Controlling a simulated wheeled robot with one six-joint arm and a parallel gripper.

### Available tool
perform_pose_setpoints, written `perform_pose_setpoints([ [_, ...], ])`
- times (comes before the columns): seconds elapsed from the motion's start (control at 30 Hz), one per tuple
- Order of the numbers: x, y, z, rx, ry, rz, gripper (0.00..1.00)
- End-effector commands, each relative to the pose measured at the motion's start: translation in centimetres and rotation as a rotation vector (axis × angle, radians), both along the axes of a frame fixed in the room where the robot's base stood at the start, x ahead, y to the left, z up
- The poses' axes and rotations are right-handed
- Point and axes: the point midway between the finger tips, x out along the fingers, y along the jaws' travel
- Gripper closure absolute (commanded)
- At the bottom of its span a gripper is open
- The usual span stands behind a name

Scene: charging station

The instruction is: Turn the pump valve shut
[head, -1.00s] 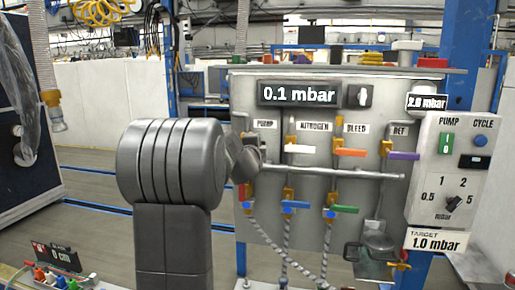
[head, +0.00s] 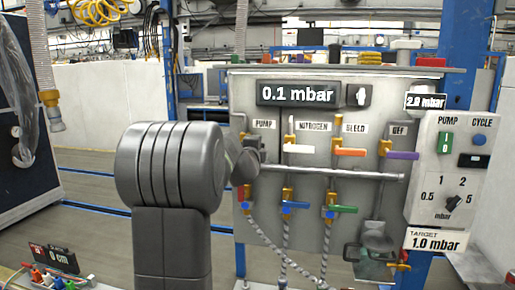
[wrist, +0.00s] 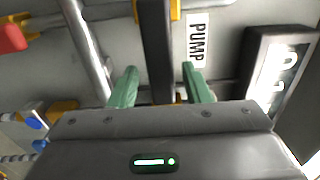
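The pump valve's dark handle (wrist: 155,50) shows in the wrist view as a bar running down from a yellow valve body (wrist: 174,11), beside the PUMP label (wrist: 197,40). It lies lengthwise along the label's lettering. My gripper (wrist: 161,85) has its green fingertips apart, one on each side of the bar, with a visible gap to both. The bar's lower end is hidden behind the gripper body. In the head view, my arm hides the handle and fingers; the PUMP label (head: 264,125) shows just above my wrist.
The steel panel carries a white nitrogen handle (head: 299,149), an orange bleed handle (head: 351,152), a purple handle (head: 403,155) and a horizontal manifold pipe (head: 340,173). The display (head: 297,94) reads 0.1 mbar. A control box (head: 440,180) stands at the right, above a 1.0 mbar target sign (head: 436,240).

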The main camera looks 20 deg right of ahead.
Motion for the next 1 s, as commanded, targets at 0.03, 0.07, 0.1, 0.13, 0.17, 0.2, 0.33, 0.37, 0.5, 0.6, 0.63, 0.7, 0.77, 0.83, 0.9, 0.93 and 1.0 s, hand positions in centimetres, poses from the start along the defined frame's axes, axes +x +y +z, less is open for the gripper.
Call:
perform_pose_setpoints([
  [0.03, 0.0, 0.0, 0.0, -0.001, -0.001, 0.000, 0.56],
  [0.07, 0.0, 0.0, 0.0, -0.001, 0.000, 0.000, 0.56],
  [0.1, 0.0, 0.0, 0.1, -0.001, 0.000, 0.000, 0.56],
  [0.13, 0.0, 0.0, 0.1, -0.001, 0.000, 0.000, 0.56],
  [0.17, 0.0, 0.0, 0.1, -0.001, 0.000, 0.000, 0.56],
  [0.2, 0.0, 0.1, 0.1, -0.001, 0.000, 0.000, 0.56],
  [0.33, -0.6, 0.5, 0.0, -0.002, -0.001, 0.001, 0.56],
  [0.37, -0.9, 0.8, 0.0, -0.002, -0.001, 0.001, 0.56],
  [0.5, -2.7, 2.1, 0.0, -0.002, -0.001, 0.002, 0.56],
  [0.6, -4.3, 3.3, 0.0, -0.002, -0.001, 0.001, 0.56],
  [0.63, -4.8, 3.6, 0.0, -0.003, -0.002, 0.001, 0.56],
  [0.7, -5.9, 4.5, 0.1, -0.003, -0.002, 0.001, 0.56],
  [0.77, -6.8, 5.2, 0.1, -0.002, -0.001, 0.002, 0.56],
  [0.83, -7.8, 6.0, 0.1, -0.001, -0.002, 0.002, 0.56],
  [0.9, -8.8, 6.6, 0.1, -0.001, -0.002, 0.001, 0.56],
  [0.93, -9.1, 6.9, 0.1, -0.001, -0.002, 0.001, 0.56],
  [1.0, -9.8, 7.4, 0.1, -0.002, -0.001, 0.000, 0.56],
])
